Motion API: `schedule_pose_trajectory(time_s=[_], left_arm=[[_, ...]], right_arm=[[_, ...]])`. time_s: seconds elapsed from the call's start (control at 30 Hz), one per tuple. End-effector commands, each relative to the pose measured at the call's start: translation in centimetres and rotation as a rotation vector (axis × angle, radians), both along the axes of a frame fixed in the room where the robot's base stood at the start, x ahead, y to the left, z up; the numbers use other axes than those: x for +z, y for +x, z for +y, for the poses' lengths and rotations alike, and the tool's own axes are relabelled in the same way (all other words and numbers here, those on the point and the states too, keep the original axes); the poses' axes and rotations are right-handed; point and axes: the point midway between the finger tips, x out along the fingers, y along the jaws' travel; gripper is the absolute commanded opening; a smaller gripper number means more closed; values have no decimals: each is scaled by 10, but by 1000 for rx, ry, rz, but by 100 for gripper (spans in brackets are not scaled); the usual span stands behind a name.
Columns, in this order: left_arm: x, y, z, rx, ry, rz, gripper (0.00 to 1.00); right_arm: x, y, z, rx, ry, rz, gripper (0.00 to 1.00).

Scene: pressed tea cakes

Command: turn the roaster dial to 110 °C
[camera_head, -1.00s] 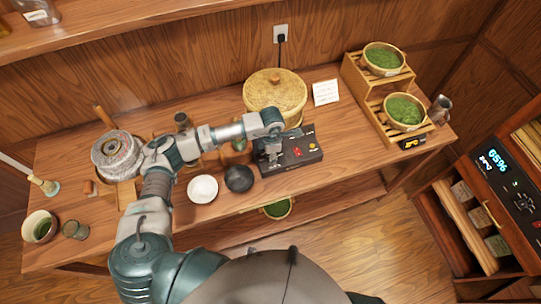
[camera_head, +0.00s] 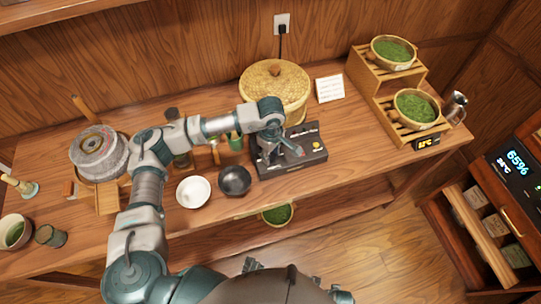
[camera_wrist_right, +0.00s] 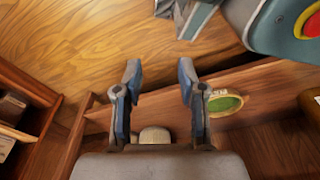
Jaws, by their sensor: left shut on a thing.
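The roaster's black control box (camera_head: 300,168) sits at the front middle of the table, with a yellow button on its right side. My left gripper (camera_head: 272,158) reaches down onto the left part of the box. It is shut on the dial, which the gripper itself hides, so the dial's setting cannot be read. In the right wrist view, my right gripper (camera_wrist_right: 158,75) is open and empty, away from the box, above the floor and the table's lower shelf.
A lidded woven basket (camera_head: 274,86) stands behind the box. A white bowl (camera_head: 193,192) and a black bowl (camera_head: 235,180) stand to its left. A white card (camera_head: 330,88) stands behind it. A wooden stand (camera_head: 388,80) with bowls of green tea is at the right.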

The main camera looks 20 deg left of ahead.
Motion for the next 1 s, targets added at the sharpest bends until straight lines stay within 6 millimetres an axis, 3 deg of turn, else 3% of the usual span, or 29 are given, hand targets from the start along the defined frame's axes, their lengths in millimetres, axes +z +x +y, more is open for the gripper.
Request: schedule_pose_trajectory(time_s=[0.2, 0.4, 0.8, 0.9, 1.0], left_arm=[[-3, 1, -2, -205, -6, -7, 2], [-3, 1, -2, -395, -5, -7, 2], [-3, 0, -1, -765, -4, -6, 2], [-3, 0, -1, -844, -3, -6, 2], [-2, -1, 0, -913, -3, -5, 2]], right_arm=[[41, 29, 5, -7, 4, -23, 40], [88, 43, 6, -12, 6, -38, 40], [184, 39, 4, -20, 7, -63, 40], [204, 33, 3, -21, 7, -69, 40], [202, 56, 10, -15, 31, -169, 40]])
